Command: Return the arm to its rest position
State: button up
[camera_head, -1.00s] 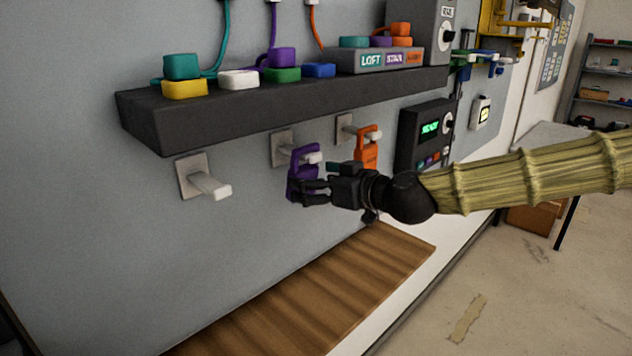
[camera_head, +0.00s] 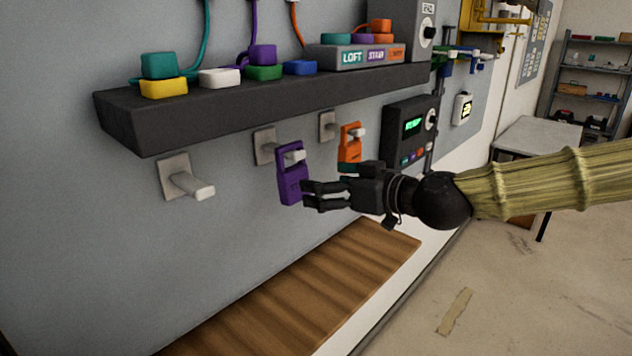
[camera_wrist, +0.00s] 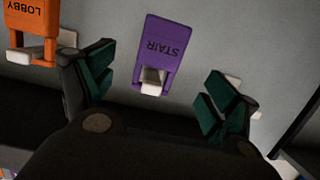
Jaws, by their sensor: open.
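My gripper (camera_head: 322,196) is open and empty, just right of a purple handset (camera_head: 291,176) that hangs on a white wall hook. In the wrist view the purple handset (camera_wrist: 160,48), lettered STAIR, lies between and beyond the open fingers (camera_wrist: 155,92), with a gap around it. My arm (camera_head: 540,183) reaches in from the right edge of the head view. An orange handset (camera_head: 349,146) hangs on the hook to the right, and its lettering reads LOBBY in the wrist view (camera_wrist: 32,20).
A bare white hook (camera_head: 190,186) sticks out at left. A dark shelf (camera_head: 230,113) above bears coloured blocks and a grey LOFT/STAIR unit (camera_head: 340,60). A dark panel (camera_head: 405,150) with a green display is on the wall behind my wrist. A wooden board (camera_head: 290,295) lies below, clear.

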jog(key=s+d+f+m+g+h, duration=0.2)
jog(key=s+f, duration=0.2)
jog(key=f, duration=0.9)
jog(key=s+d+f+m+g+h+b, duration=0.1)
jog(key=s+f+m+g, duration=0.15)
jog(key=f, duration=1.05)
jog(key=s+d+f+m+g+h, duration=0.15)
jog(key=s+f, duration=0.25)
jog(key=f, duration=0.9)
jog(key=s+d+f+m+g+h, duration=0.1)
jog(key=s+d+f, duration=0.3)
jog(key=s+f, duration=0.4)
jog(key=s+d+f+m+g+h+b, duration=0.1)
jog(key=s+d+f+g+h, duration=0.1)
jog(key=s+d+f, duration=0.3)
jog(key=s+d+f+m+g+h, duration=0.1)
jog(key=s+d+f+g+h, duration=0.1)
jog(key=s+f, duration=1)
jog(key=shift+s+d+f+h+b, duration=0.3)
jog(key=shift+s+d+h, duration=0.4)
jog(key=shift+d, duration=0.45)
jog(key=shift+w+r, duration=0.1)
jog(key=shift+w, duration=0.05)
